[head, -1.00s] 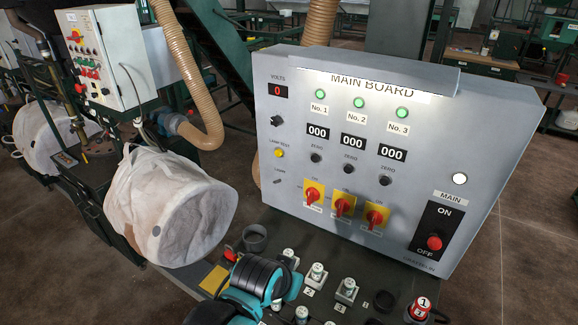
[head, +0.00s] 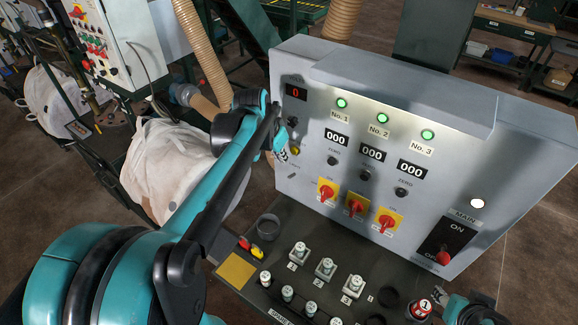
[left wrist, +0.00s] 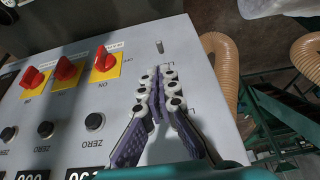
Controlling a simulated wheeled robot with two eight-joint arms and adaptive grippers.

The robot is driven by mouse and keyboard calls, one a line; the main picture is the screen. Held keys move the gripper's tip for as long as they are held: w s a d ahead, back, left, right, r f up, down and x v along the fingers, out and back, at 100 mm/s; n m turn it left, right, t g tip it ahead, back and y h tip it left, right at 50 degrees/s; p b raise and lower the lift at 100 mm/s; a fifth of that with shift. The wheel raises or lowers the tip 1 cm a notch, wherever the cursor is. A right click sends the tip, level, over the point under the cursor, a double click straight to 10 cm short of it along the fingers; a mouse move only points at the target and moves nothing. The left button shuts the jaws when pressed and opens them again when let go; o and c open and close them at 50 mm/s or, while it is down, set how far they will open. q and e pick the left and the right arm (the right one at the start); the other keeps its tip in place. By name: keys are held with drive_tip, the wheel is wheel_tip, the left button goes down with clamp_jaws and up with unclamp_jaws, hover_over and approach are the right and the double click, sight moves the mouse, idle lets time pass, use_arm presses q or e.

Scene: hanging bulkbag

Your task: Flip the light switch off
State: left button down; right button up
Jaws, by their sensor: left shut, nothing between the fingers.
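A small metal toggle switch (left wrist: 159,46) sticks out of the grey main board near its edge in the left wrist view, where the board appears upside down. It is the small lever low on the board's left side in the head view (head: 292,171). My left gripper (left wrist: 160,78) is shut and empty, its tips in line with the toggle and apart from it in the picture. In the head view my left gripper (head: 281,147) is in front of the board's left edge, partly hiding the yellow button. Part of my right gripper (head: 440,295) shows at the bottom right; its fingers are unclear.
The main board (head: 300,195) carries red rotary knobs on yellow plates (head: 356,206), black zero knobs and a black main switch (head: 441,243). A white bag (head: 160,165) and a ribbed hose (head: 205,60) stand left.

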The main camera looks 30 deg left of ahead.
sight(289, 178)
use_arm(q)
drive_tip(key=shift+f, duration=0.1)
drive_tip(key=b+x, duration=0.2)
drive_tip(key=x, duration=0.8)
drive_tip(key=shift+s+f+t+b, duration=0.2)
drive_tip(key=shift+s+t+b, duration=0.1)
drive_tip(key=shift+t+b, duration=0.4)
drive_tip(key=shift+s+a+f+t+b, duration=0.1)
drive_tip(key=shift+s+f+t+b, duration=0.3)
drive_tip(key=shift+t+b, duration=0.35)
drive_tip(key=shift+s+f+t+b, duration=0.3)
drive_tip(key=shift+t+b, duration=0.2)
drive_tip(key=shift+t, duration=0.45)
drive_tip(key=shift+s+f+b, duration=0.25)
drive_tip(key=shift+f+b, duration=0.15)
drive_tip(key=shift+f, duration=0.25)
drive_tip(key=shift+r+p, duration=0.65)
drive_tip(key=shift+r, duration=0.1)
